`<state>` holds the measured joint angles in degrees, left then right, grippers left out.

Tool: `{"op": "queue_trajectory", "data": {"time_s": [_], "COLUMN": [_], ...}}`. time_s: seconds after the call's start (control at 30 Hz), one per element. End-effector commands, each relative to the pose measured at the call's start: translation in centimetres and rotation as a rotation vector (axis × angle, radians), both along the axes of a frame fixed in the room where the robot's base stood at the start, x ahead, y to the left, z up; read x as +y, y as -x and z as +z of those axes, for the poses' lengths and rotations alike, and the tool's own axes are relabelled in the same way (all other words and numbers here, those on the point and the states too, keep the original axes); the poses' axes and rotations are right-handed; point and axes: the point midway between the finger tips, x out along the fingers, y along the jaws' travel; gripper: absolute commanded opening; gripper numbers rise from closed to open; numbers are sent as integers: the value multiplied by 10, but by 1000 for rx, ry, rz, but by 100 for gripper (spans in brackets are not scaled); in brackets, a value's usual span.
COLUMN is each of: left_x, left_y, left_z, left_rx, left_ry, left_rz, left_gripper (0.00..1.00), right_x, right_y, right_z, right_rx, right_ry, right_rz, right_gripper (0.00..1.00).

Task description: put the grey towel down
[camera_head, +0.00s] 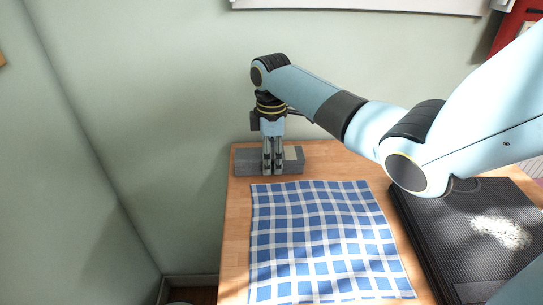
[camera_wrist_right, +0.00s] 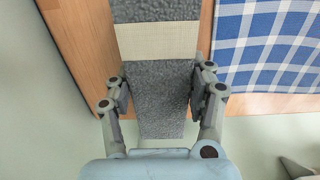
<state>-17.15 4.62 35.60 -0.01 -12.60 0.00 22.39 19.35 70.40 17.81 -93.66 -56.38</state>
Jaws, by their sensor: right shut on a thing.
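The grey towel (camera_head: 247,162) is a folded, flat bar with a beige band, at the far left corner of the wooden table. My right gripper (camera_head: 273,168) points down over its middle and is shut on it. In the right wrist view the towel (camera_wrist_right: 160,92) runs between the two fingers (camera_wrist_right: 160,90), with the beige band beyond them. One end of it reaches past the table edge in that view. I cannot tell whether its underside touches the table. My left gripper is not in view.
A blue and white checked cloth (camera_head: 320,240) covers the middle of the wooden table (camera_head: 236,235), just in front of the towel. A black mesh-like panel (camera_head: 440,245) with a pale speckled patch lies at the right. A plain green wall stands behind and left.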

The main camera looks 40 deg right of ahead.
Motion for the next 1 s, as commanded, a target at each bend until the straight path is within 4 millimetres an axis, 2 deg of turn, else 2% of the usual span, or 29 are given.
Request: {"op": "queue_trajectory", "data": {"time_s": [0.07,0.1,0.23,0.5,0.63,0.77,1.0], "left_x": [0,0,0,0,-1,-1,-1], "left_y": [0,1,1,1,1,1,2], "left_z": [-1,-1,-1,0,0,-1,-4], "left_rx": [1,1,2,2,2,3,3], "left_ry": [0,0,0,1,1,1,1], "left_rz": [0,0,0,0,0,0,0], "left_gripper": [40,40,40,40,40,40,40], "right_x": [0,0,0,0,-1,0,-1], "right_y": [0,0,0,0,-1,-1,-1], "right_z": [-2,-2,-2,-1,8,31,85], "right_rx": [0,0,0,0,-3,-4,-5], "right_ry": [0,0,0,0,1,1,2], "right_rz": [0,0,0,0,0,0,0], "right_gripper": [20,59,76,78,78,78,78]}}
